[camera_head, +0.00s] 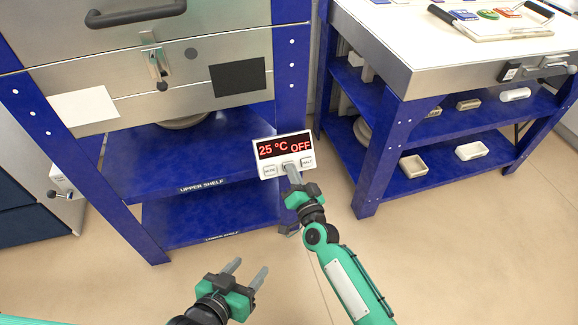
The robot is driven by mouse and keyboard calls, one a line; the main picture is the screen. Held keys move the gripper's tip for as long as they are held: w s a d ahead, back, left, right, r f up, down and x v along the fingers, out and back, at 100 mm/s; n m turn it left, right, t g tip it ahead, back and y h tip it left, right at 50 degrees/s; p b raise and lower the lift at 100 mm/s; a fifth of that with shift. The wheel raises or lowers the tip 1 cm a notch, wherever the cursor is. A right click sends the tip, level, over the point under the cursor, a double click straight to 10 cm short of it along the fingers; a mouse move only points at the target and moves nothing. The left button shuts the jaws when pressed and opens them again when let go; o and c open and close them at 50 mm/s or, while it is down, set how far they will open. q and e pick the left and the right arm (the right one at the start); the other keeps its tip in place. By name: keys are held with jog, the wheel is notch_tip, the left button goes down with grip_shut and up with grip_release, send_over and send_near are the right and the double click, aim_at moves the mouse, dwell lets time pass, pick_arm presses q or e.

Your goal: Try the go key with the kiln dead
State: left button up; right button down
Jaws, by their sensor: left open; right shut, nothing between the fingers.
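The kiln controller (283,146) is a small white box in the middle of the view. Its red display reads 25 °C OFF. It has a row of keys under the display: a left key (270,171), a right key (307,162) and a middle key behind my fingertips, its label hidden. My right gripper (289,167) is shut and empty, with its tips at the middle key; I cannot tell whether they touch it. My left gripper (249,270) is open and empty over the floor, nearer to me. The steel kiln (110,60) with its latch stands behind on a blue frame.
A small box with a black-knobbed lever (58,187) is at the kiln stand's left. Blue shelves (205,150) lie under the kiln. At right, a blue workbench (400,120) carries a tray and small moulds. The floor (450,260) in front is clear.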

jog(key=shift+w+a+f, duration=0.1)
jog(key=shift+w+f, duration=0.1)
jog(key=shift+w, duration=0.05)
jog(key=shift+w+a+f+b, duration=0.1)
jog(key=shift+w+f+b, duration=0.15)
jog(key=shift+w+b, duration=0.1)
dwell(0.7)
jog(key=shift+s+r, duration=0.1)
jog(key=shift+s+d+r+p, duration=0.2)
jog(key=shift+s+r+p, duration=0.2)
jog(key=shift+s+p, duration=0.3)
jog(key=shift+w, duration=0.1)
